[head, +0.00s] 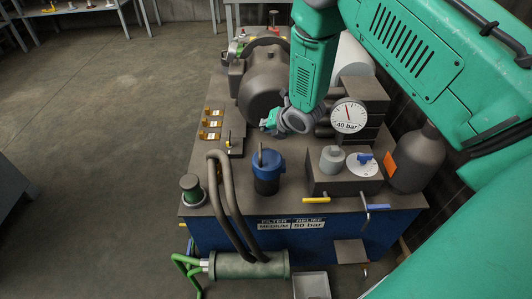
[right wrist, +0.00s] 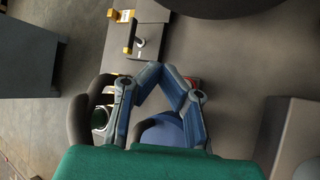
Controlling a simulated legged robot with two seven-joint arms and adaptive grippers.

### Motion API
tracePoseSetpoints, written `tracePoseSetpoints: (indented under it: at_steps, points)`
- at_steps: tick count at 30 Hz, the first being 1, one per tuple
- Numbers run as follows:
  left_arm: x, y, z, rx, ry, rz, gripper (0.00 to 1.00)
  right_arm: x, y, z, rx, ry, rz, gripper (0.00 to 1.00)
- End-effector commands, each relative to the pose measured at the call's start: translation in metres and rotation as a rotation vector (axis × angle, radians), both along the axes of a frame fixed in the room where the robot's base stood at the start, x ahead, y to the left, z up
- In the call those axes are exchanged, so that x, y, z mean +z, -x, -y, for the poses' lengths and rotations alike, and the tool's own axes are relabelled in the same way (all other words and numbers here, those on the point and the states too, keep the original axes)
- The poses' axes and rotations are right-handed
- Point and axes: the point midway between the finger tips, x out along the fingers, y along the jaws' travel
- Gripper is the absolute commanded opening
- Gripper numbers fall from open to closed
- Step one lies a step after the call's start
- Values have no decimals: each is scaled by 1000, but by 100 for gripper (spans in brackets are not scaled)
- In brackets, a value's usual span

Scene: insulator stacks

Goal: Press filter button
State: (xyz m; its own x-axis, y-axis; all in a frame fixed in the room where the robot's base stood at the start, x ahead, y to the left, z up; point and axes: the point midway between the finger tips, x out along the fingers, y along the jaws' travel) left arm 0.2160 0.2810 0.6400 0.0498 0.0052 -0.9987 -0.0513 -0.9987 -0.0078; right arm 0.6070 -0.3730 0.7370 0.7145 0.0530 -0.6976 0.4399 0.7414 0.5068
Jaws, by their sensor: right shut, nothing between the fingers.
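A plate on the front edge reads "FILTER MEDIUM" and "RELIEF 50 bar" (head: 291,223). My right gripper (head: 268,124) is shut and empty, above the machine top and behind the filter in the head view. In the right wrist view its fingertips (right wrist: 168,76) meet, and a blue round top (right wrist: 160,132) shows partly below them. A small red part (right wrist: 192,82) is mostly hidden behind one finger. I cannot make out a filter button clearly. My left gripper is out of view.
A gauge reading 40 bar (head: 349,115) and a white dial with a blue knob (head: 362,164) stand right of the filter. Dark curved hoses (head: 225,205) rise left of it. Several orange-yellow blocks (head: 211,124) sit farther back. A dark motor (head: 265,82) is behind my gripper.

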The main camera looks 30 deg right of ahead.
Motion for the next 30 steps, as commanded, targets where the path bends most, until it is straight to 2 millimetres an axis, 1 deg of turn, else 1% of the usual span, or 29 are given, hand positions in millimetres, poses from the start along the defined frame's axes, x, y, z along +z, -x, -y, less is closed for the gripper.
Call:
tracePoseSetpoints:
  at_steps: [1,6,9,12,16,30]
  points:
    - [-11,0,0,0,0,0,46,-13,0,0,-2,-1,-1,0]
    - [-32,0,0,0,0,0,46,-38,0,0,-2,-2,0,0]
    - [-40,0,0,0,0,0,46,-51,0,0,0,1,-1,0]
    - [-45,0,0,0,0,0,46,-58,0,0,0,1,1,0]
    - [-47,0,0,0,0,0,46,-62,0,0,-1,0,1,0]
    - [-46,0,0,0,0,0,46,-61,0,0,-1,0,1,0]
